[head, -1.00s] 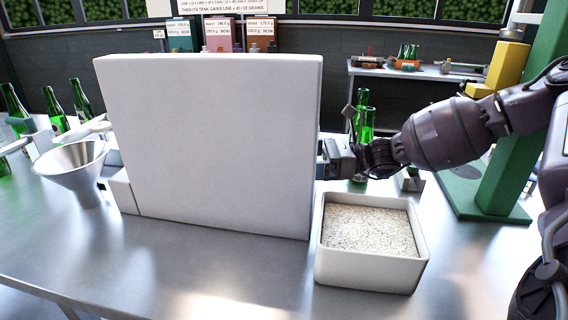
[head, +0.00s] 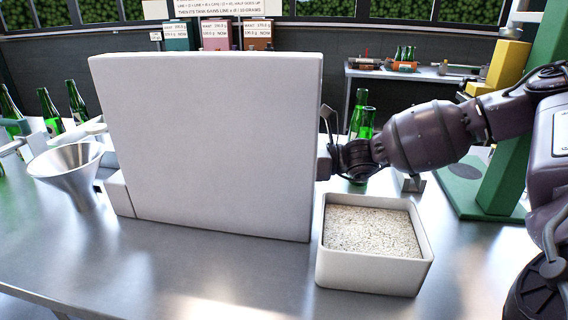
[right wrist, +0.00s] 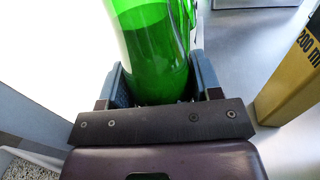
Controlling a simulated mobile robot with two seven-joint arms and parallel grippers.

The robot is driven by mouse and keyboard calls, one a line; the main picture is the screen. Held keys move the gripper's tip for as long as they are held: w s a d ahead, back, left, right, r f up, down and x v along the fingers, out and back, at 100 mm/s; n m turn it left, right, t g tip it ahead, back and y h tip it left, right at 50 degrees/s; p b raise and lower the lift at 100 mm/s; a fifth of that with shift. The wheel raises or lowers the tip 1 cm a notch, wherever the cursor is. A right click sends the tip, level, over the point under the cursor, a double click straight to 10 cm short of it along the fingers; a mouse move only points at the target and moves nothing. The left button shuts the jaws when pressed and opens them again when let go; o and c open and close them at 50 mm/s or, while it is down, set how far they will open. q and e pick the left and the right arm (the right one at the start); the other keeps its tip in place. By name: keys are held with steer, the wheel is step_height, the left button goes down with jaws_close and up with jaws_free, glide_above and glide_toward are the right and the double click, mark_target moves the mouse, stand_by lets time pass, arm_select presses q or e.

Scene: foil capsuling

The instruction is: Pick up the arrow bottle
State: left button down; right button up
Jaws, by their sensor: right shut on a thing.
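A green glass bottle (right wrist: 150,45) stands large between the jaws of my right gripper (right wrist: 160,88) in the right wrist view. The gripper is shut on it. No arrow mark can be made out on the part that shows. In the head view, my right wrist reaches behind the right edge of a large white panel, which hides the jaws and the held bottle. Two other green bottles (head: 367,123) stand behind my right forearm. More green bottles (head: 76,100) stand at the far left. My left gripper is not in view.
The white panel (head: 205,150) blocks the middle of the steel table. A white tray of pale granules (head: 375,272) sits at its right, a metal funnel (head: 68,165) at its left. A green stand (head: 500,150) rises at the right. The front table is clear.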

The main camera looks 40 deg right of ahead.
steer(key=c, duration=0.4)
steer(key=shift+r, duration=0.1)
step_height(320, 180, up, 20)
steer(key=shift+r+p, duration=0.1)
steer(key=shift+p, duration=0.4)
